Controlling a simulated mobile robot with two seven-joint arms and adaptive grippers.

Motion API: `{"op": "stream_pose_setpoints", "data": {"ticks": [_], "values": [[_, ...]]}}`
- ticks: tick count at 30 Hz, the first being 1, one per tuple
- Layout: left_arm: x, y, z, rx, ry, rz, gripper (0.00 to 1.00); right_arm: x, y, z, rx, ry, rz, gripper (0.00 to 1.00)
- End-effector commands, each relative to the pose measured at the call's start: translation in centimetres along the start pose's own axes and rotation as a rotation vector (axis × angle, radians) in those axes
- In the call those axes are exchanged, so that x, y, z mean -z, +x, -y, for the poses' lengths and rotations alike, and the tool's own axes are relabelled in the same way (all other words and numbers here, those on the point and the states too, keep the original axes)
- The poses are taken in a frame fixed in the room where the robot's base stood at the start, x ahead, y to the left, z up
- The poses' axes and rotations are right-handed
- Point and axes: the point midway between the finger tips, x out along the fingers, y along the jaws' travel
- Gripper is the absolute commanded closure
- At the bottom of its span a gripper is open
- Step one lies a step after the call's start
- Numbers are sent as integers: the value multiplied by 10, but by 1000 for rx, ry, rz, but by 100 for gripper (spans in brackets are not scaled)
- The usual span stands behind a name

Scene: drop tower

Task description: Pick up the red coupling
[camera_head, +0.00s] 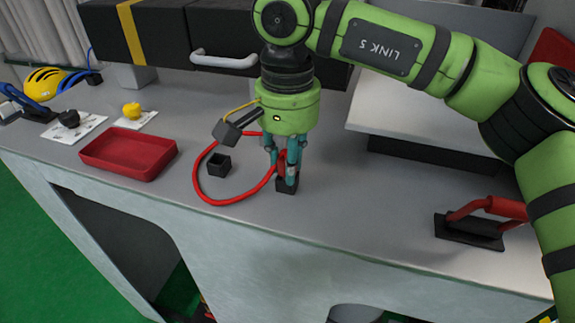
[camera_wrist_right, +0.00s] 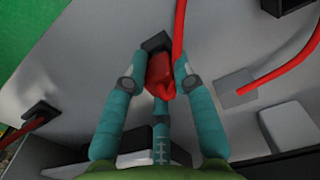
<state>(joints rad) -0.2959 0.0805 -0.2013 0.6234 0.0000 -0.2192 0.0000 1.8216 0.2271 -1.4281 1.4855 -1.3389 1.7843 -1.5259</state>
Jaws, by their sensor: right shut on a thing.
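The red coupling (camera_wrist_right: 160,75) sits between the fingers of my right gripper (camera_wrist_right: 158,82) in the right wrist view. In the head view my right gripper (camera_head: 286,168) points down, and its teal fingers mostly hide the coupling. The gripper is shut on the coupling, right at a small black holder (camera_head: 287,187) on the bench. I cannot tell whether the coupling still touches the holder. A red hose (camera_head: 207,192) loops to the left of the gripper across the bench. My left gripper is not in view.
A second black holder (camera_head: 220,164) stands inside the hose loop. A red tray (camera_head: 128,153) lies to the left on the grey bench (camera_head: 330,215). A red-handled black fixture (camera_head: 470,230) is at the right. A yellow helmet (camera_head: 45,82) is at the far left.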

Motion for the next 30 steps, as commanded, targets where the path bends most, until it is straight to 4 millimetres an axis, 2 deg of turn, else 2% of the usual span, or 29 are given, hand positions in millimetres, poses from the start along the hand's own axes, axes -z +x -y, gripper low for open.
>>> {"op": "stream_pose_setpoints", "data": {"ticks": [8,11,15,22,30], "values": [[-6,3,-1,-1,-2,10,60,0,-7,0,1,0,-2,92],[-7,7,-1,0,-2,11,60,0,-17,1,2,1,-3,92],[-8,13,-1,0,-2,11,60,0,-40,1,3,1,-3,92],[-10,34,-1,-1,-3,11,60,-32,-66,-36,3,-2,-5,92],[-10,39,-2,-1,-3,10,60,-66,-100,-74,0,1,-6,92]]}}
